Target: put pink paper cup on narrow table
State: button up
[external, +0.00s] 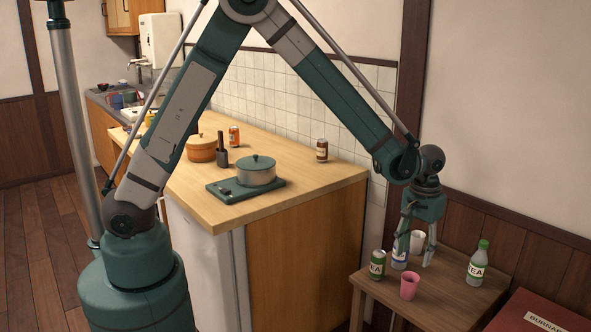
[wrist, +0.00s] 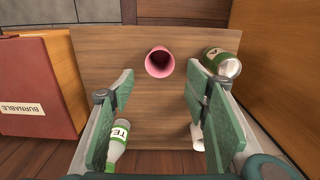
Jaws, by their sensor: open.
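The pink paper cup (external: 410,285) stands upright on a small wooden table (external: 455,297), near its front edge. In the wrist view I look into the open mouth of the pink cup (wrist: 160,62), near the far edge of the tabletop (wrist: 150,120). My gripper (external: 415,263) points down over this table, behind the cup in the external view. In the wrist view my gripper (wrist: 160,82) has its fingers wide apart, with nothing held between them. The cup appears just beyond the fingertips, roughly centred in the gap.
The counter (external: 300,194) holds a pot (external: 257,172) and jars.

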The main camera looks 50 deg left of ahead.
jog(key=shift+r, duration=0.1)
jog(key=s+a+r+t, duration=0.2)
jog(key=s+a+r, duration=0.2)
jog(key=a+r, duration=0.75)
jog(key=s+a+r+t, duration=0.1)
jog(key=s+a+r, duration=0.4)
jog(key=a+r, duration=0.6)
jog(key=s+a+r+t, duration=0.2)
jog(key=s+a+t, duration=0.2)
jog(key=s+a, duration=1.3)
jog(key=shift+s+a+r, duration=0.25)
jog(key=shift+s+r, duration=0.15)
jog(key=shift+s, duration=0.35)
